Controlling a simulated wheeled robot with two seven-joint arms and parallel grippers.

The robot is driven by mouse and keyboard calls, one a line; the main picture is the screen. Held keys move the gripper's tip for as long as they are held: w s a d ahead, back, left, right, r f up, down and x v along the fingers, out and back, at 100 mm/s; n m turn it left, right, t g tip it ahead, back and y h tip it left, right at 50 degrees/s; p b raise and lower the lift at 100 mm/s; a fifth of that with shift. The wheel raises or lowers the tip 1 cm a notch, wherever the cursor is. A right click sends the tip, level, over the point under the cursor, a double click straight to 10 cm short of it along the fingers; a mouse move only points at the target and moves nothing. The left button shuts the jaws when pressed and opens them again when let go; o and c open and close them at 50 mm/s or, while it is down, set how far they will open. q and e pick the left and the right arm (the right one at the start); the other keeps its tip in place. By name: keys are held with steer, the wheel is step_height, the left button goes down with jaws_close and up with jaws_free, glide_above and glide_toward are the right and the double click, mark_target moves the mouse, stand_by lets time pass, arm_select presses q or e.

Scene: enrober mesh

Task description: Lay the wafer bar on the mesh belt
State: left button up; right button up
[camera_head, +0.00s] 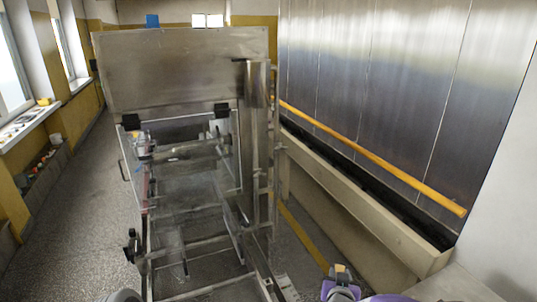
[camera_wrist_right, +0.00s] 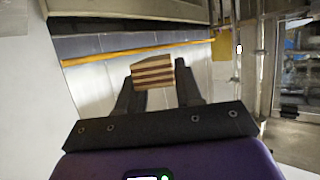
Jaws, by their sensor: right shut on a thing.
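In the right wrist view, the wafer bar (camera_wrist_right: 153,73) is a small block with brown and cream layers. It sits between the two dark fingers of my right gripper (camera_wrist_right: 157,84), which is shut on it. In the head view my right gripper (camera_head: 341,276) is at the bottom edge, right of the steel machine (camera_head: 185,72) and well apart from it. The machine has a hood above an open frame with rails and rollers. I cannot clearly make out the mesh belt's surface in it. My left gripper is not in view.
A beige trough (camera_head: 350,200) and a yellow rail (camera_head: 375,160) run along the steel wall panels on the right. An upright post (camera_head: 256,130) stands on the machine's right side. Open floor (camera_head: 85,195) lies left of the machine, beside a window sill.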

steer(key=shift+s+a+r+n+t+y+b, duration=0.15)
steer(key=shift+a+r+n+y, duration=0.15)
steer(key=shift+a+n+y, duration=0.25)
steer(key=shift+s+a+r+n+t+y+b, duration=0.1)
steer(key=shift+a+r+n+y, duration=0.2)
steer(key=shift+a+n+y, duration=0.25)
steer(key=shift+s+a+r+n+t+y+b, duration=0.15)
steer(key=shift+a+r+n+y, duration=0.2)
steer(key=shift+a+y, duration=0.3)
steer(key=s+d+f+m+g+h+p, duration=0.2)
steer(key=s+d+f+m+g+h, duration=0.1)
steer(key=d+m+h, duration=0.3)
steer(key=s+d+f+m+g+h+p, duration=0.1)
steer(key=s+d+f+m+g+h, duration=0.2)
steer(key=d+m+h, duration=0.3)
steer(key=shift+d+f+g+p, duration=0.45)
steer(key=shift+f+g, duration=0.2)
steer(key=shift+g, duration=0.15)
steer(key=shift+m, duration=0.25)
step_height(320, 180, down, 6)
steer(key=shift+r+b, duration=0.25)
steer(key=shift+b, duration=0.4)
steer(key=shift+f, duration=2.05)
